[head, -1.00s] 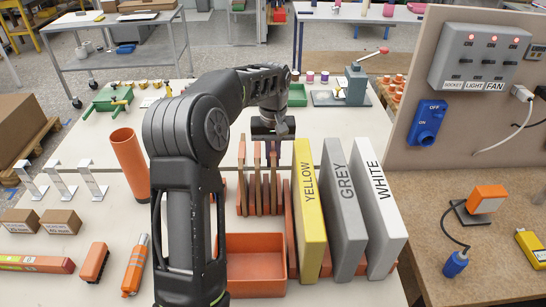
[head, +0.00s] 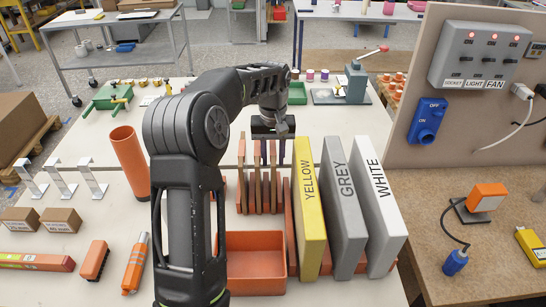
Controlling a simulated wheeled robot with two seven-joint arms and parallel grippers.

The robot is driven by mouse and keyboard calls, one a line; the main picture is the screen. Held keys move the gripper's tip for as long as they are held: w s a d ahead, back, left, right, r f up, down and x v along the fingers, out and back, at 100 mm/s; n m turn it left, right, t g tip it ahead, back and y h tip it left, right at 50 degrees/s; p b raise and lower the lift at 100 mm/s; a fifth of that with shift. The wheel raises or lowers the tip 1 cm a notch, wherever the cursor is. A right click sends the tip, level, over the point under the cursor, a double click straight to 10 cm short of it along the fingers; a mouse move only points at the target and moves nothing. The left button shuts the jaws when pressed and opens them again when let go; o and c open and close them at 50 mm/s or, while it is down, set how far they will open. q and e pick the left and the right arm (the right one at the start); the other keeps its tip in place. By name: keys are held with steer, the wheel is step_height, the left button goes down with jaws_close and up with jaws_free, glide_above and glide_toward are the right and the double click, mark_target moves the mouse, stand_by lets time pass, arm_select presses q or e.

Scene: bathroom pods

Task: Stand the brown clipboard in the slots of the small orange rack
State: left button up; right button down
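The small orange rack (head: 259,192) stands on the pale table, with several thin upright brown-orange panels seen edge-on. I cannot tell which of these are its dividers and which is the brown clipboard. My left gripper (head: 272,150) points down at the rack's far end, above and behind the panels. Narrow dark purple finger-like parts show below its body, close to the panels' top edges. The fingertips are partly hidden, so I cannot see whether they grip anything. My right gripper is out of view.
Yellow (head: 309,200), grey (head: 344,205) and white (head: 377,205) binders stand just right of the rack. An empty orange bin (head: 256,287) is in front. An orange tube (head: 130,165) stands left of my arm. A switch panel (head: 480,80) rises at right.

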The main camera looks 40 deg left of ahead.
arm_select(q)
step_height(320, 180, up, 8)
steer(key=shift+f, duration=0.1)
steer(key=shift+f, duration=0.15)
stand_by(1.0)
